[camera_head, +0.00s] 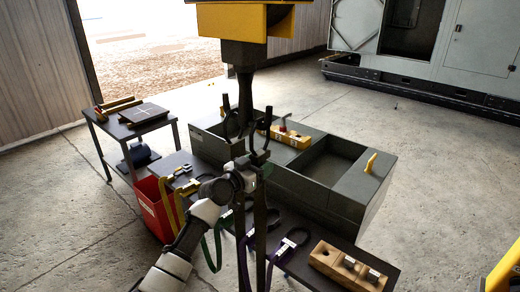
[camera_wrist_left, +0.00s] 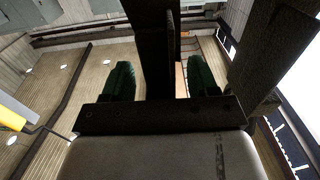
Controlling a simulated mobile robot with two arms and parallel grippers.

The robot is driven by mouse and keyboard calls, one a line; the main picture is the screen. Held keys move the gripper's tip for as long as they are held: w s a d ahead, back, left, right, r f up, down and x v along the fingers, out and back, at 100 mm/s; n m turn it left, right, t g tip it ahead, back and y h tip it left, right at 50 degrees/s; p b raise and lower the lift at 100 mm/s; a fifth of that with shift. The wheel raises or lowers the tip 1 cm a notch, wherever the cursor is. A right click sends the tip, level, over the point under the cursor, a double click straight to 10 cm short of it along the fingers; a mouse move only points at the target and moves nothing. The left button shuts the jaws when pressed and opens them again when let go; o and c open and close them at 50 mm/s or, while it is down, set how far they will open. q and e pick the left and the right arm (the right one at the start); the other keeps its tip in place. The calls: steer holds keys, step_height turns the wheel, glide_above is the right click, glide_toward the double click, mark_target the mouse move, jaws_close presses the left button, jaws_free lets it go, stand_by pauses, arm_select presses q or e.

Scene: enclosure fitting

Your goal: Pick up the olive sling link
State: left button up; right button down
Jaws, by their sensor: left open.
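Several sling links lie along the dark bench, with coloured straps hanging over its front edge. The leftmost link (camera_head: 177,173) has a yellow strap. The link beside it (camera_head: 187,187) has a darker yellow, olive-looking strap (camera_head: 179,205) and best fits the olive sling link, though I cannot be sure at this size. My left gripper (camera_head: 259,157) is open, to the right of these links and apart from them, over the bench. In the left wrist view, its green fingers (camera_wrist_left: 160,75) stand apart with a dark upright bar (camera_wrist_left: 158,40) between them. My right gripper does not show.
A yellow hoist block (camera_head: 232,20) with a dark hanging shank is above my gripper. A dark enclosure (camera_head: 320,185) stands behind the bench. A red bin (camera_head: 153,212) is at left, a wooden block (camera_head: 345,268) at the bench's right end. Open floor lies right.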

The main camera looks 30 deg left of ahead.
arm_select(q)
steer(key=shift+w+d, duration=0.2)
steer(key=shift+w, duration=0.45)
steer(key=shift+c, duration=0.6)
steer(key=c, duration=1)
steer(key=shift+r, duration=0.15)
